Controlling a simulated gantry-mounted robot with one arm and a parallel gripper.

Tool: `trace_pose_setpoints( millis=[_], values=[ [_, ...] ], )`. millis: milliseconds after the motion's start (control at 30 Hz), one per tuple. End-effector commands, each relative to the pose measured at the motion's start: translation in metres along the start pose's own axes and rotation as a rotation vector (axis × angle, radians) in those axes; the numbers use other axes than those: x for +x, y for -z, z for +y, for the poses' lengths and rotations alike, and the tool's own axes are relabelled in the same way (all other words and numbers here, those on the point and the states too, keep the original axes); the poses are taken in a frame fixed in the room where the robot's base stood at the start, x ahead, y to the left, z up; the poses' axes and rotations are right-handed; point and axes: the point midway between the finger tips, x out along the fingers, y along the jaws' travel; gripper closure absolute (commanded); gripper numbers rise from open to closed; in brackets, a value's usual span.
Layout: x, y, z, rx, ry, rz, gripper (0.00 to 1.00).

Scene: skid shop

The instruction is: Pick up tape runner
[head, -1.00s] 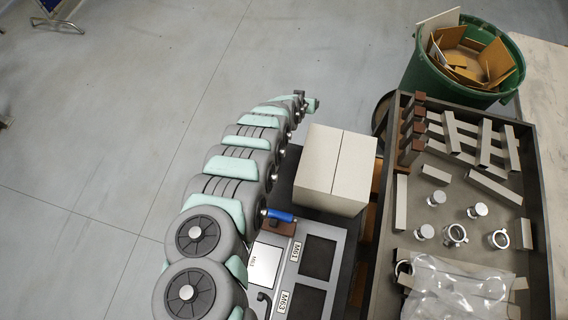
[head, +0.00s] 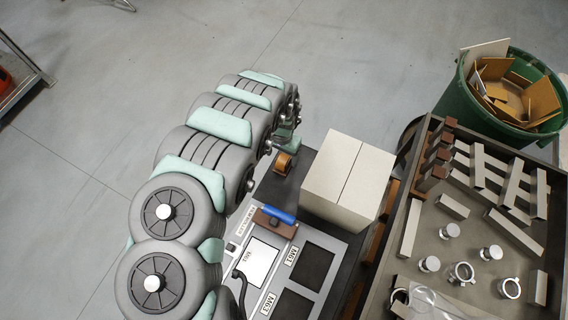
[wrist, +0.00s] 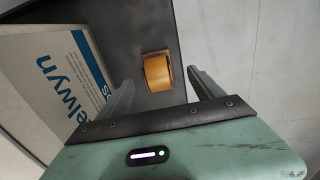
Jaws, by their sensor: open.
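The tape runner (head: 284,162), an orange roll in a brown holder, lies on the dark surface at the far end of the bench, left of the box. It also shows in the wrist view (wrist: 157,72), lying between and beyond the fingertips. My gripper (wrist: 160,80) is open and empty, with one finger on each side of the tape runner in that picture. I see no contact. In the head view my arm covers most of the gripper; only a pale green part shows just above the tape runner.
A white box (head: 347,180) stands close to the right; its blue lettering shows in the wrist view. A blue-handled tool (head: 277,215) lies nearer on the labelled panel (head: 320,238). A parts tray (head: 420,265) and a green bin (head: 455,95) stand farther right.

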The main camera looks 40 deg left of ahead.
Motion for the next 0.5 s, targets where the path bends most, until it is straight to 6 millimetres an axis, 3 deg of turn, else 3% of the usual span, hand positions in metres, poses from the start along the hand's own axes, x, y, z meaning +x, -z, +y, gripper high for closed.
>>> trace_pose_setpoints(
  millis=[500],
  values=[
    [0.038, 0.001, 0.004, -0.001, -0.003, 0.003, 0.24]
  ],
)
